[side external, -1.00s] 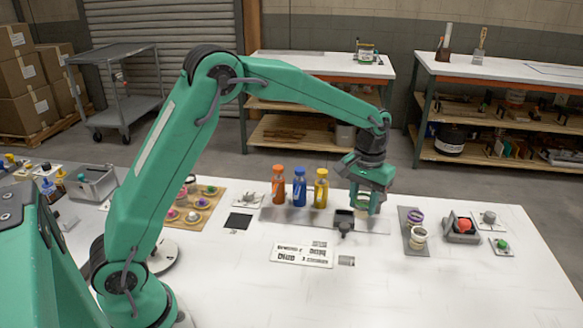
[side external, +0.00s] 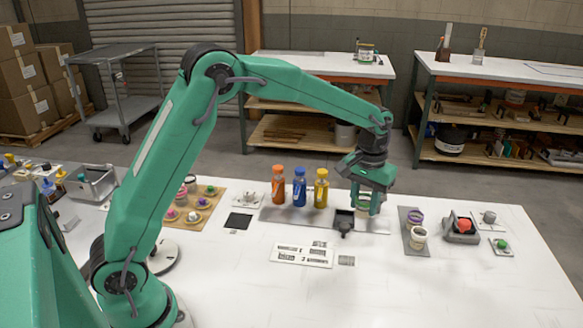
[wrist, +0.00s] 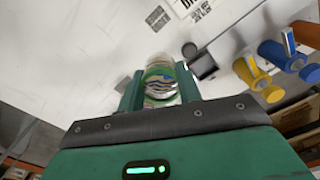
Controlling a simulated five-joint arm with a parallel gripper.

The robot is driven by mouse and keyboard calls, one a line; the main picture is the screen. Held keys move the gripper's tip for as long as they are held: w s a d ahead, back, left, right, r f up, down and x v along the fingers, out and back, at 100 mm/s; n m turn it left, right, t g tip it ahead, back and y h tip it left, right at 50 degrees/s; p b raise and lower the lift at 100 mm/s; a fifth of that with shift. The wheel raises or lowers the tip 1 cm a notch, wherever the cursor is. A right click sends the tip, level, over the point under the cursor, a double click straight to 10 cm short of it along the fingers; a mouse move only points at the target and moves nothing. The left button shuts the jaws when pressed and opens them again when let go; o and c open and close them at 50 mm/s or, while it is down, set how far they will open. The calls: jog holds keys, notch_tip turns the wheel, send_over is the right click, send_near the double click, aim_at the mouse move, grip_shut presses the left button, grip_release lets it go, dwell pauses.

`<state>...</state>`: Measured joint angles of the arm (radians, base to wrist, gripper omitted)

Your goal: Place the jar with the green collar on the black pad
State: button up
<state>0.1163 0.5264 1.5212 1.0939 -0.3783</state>
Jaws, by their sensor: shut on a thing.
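The jar with the green collar (wrist: 160,82) is a clear, banded jar, upright between my fingers in the wrist view. My gripper (side external: 365,207) is shut on it, with one finger on each side. In the side view the fingers hide most of the jar, and I cannot tell whether its base is off the surface. The black pad (side external: 238,221) is a flat dark square on the white table, well to the left of my gripper. It looks bare.
Orange (side external: 278,184), blue (side external: 299,187) and yellow (side external: 321,188) bottles stand in a row between the pad and my gripper. A small dark container (side external: 344,220) sits just left of the gripper. The front table is mostly clear.

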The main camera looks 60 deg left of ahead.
jog(key=s+a+n, duration=0.4)
jog(key=s+a, duration=0.3)
jog(key=a, duration=0.3)
jog(key=n, duration=0.5)
send_over(238, 221)
notch_tip(238, 221, down, 8)
jog(key=shift+r, duration=0.2)
jog(key=shift+f, duration=0.1)
jog(key=shift+f, duration=1.95)
jog(key=shift+f, duration=0.1)
jog(key=o, duration=1)
